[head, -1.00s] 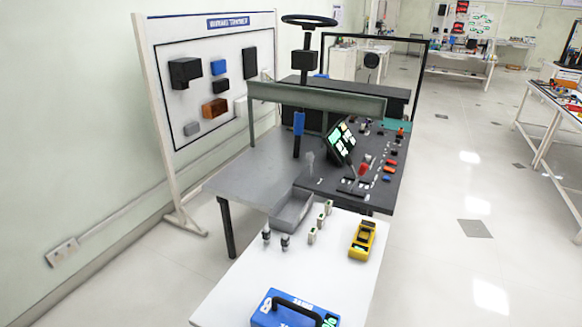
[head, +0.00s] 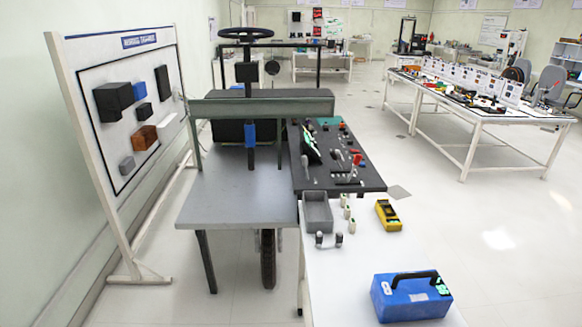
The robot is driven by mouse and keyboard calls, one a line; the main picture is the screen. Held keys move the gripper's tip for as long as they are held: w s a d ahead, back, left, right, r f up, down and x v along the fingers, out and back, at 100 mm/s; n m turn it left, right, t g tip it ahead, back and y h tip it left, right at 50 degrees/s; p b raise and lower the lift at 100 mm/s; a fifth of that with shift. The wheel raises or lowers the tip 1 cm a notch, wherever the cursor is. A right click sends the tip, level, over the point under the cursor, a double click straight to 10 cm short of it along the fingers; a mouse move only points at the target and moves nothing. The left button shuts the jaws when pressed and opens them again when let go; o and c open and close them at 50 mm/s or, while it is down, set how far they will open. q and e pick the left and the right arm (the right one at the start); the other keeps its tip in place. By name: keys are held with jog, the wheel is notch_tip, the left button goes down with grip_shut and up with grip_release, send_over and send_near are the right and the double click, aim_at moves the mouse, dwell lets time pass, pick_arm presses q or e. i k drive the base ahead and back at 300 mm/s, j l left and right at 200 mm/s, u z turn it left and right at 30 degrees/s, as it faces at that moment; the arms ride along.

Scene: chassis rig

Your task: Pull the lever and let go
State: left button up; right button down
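The dark control panel (head: 368,178) lies on the right part of the rig, ahead of me. A lever with a red knob (head: 356,159) stands up from it near its front right. A pale grey upright piece (head: 305,164), possibly another lever, stands near the panel's left edge. I cannot tell which one the task means, as both are small. Neither of my grippers shows in the head view.
A white table (head: 345,260) in front of the panel holds a grey tray (head: 317,212), a yellow meter (head: 388,215) and a blue case (head: 411,296). A steering wheel (head: 246,34) rises behind a crossbar (head: 262,106). Floor is free at the right.

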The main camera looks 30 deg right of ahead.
aim_at(304, 158)
jog(key=i+j+z, duration=0.3)
jog(key=j, duration=0.3)
jog(key=i+j+z, duration=0.1)
jog(key=i+j, duration=0.2)
jog(key=i+j+z, duration=0.15)
jog(key=j, duration=0.25)
jog(key=i+j+z, duration=0.35)
jog(key=i, duration=0.3)
jog(key=i+j+z, duration=0.3)
jog(key=i+j, duration=0.3)
jog(key=i+j+z, duration=0.35)
jog(key=i+j, duration=0.2)
jog(key=j, duration=0.35)
